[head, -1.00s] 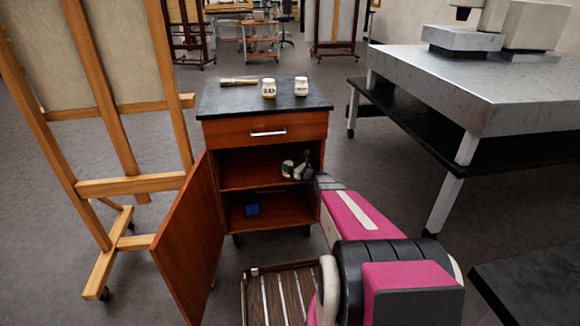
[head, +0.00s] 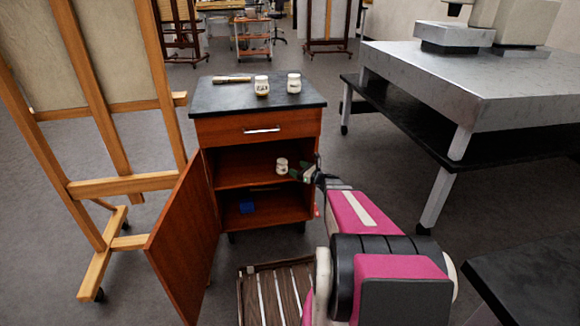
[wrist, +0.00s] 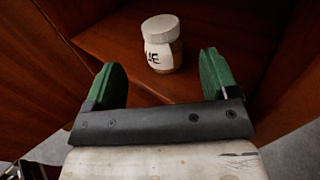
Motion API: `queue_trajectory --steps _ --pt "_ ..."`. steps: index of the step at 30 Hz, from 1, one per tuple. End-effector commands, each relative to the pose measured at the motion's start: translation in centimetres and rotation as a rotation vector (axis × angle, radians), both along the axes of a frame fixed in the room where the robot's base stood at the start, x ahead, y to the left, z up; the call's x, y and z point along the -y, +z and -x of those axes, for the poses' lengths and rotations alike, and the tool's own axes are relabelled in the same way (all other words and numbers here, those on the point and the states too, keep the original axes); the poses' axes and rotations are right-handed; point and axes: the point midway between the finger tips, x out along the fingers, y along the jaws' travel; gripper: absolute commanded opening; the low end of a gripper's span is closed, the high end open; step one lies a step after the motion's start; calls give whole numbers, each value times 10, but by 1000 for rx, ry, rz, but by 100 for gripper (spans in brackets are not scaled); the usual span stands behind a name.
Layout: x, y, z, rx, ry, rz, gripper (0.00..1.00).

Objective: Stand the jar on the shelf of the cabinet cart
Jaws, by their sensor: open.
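A small jar with a white lid and dark lettering (wrist: 162,45) stands upright on the wooden shelf (wrist: 110,40) of the cabinet cart. In the head view the jar (head: 282,166) is on the upper shelf inside the open cabinet cart (head: 205,135). My gripper (head: 296,174) is at the cabinet opening, just right of the jar. In the wrist view my gripper (wrist: 162,78) has its green fingers spread wide, with the jar beyond and between their tips, apart from both.
Two other jars (head: 262,85) (head: 294,83) and a brush (head: 232,79) are on the cart's top. A blue block (head: 247,207) lies in the lower compartment. The cabinet door (head: 184,240) hangs open at left. An easel (head: 110,186) stands left; a heavy table (head: 480,85) stands right.

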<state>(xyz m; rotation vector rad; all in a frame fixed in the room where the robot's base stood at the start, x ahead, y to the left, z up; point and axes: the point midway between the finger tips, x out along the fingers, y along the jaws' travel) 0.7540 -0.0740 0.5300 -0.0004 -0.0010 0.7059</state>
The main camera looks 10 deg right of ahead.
Motion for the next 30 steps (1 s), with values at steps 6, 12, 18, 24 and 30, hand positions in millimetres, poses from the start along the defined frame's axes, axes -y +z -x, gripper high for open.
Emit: queue_trajectory --steps 6,12,18,24,30 --pt "17 0 20 -1 0 -1 80" --pt "10 2 30 10 32 52 80" --pt "-32 7 58 64 190 296 80" --pt "-78 9 106 170 450 655 80" --pt "-108 9 168 327 810 1068 80"
